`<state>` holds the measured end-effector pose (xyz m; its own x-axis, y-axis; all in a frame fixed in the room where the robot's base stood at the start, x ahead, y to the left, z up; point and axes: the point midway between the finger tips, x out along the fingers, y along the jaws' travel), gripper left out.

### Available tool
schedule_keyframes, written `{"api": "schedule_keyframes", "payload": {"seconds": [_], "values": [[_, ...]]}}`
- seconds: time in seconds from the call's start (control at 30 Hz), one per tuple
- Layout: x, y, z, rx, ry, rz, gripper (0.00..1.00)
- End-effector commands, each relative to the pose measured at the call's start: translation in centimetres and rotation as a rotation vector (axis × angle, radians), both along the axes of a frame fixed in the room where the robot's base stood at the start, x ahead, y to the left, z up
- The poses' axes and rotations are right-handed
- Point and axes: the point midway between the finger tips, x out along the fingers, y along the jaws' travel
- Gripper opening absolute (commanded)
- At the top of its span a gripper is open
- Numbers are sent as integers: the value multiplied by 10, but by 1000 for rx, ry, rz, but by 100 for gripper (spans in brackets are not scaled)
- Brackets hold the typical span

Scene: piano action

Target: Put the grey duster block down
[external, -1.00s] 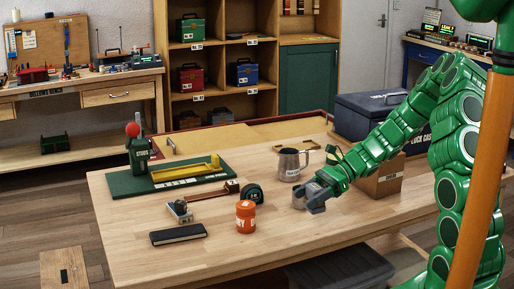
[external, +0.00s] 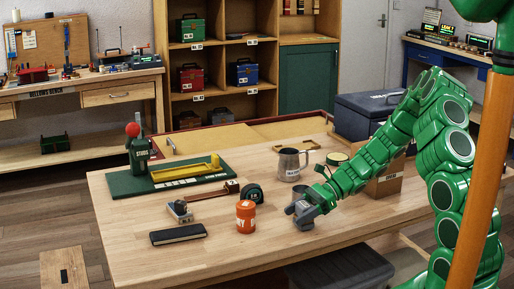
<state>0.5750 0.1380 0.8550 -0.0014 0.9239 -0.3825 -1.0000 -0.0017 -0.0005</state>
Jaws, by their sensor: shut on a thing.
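My gripper (external: 305,214) is at the end of the green arm, low over the front middle of the wooden table. It is shut on the grey duster block (external: 301,207). The block shows as a small grey shape between the grey fingers, which partly hide it. I cannot tell whether the block touches the table top (external: 330,232) or is a little above it.
A metal jug (external: 289,165) stands behind. A cardboard box (external: 385,182) is at right, under my arm. A black notebook (external: 178,234) lies front left. The table's front is clear.

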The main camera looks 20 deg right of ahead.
Motion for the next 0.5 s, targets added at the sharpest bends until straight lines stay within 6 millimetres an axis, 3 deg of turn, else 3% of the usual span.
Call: {"api": "schedule_keyframes", "payload": {"seconds": [0.47, 0.5], "values": [[0, 0, -7, 1, 0, -1, 27], [0, 0, -6, 1, 0, -1, 66]]}}
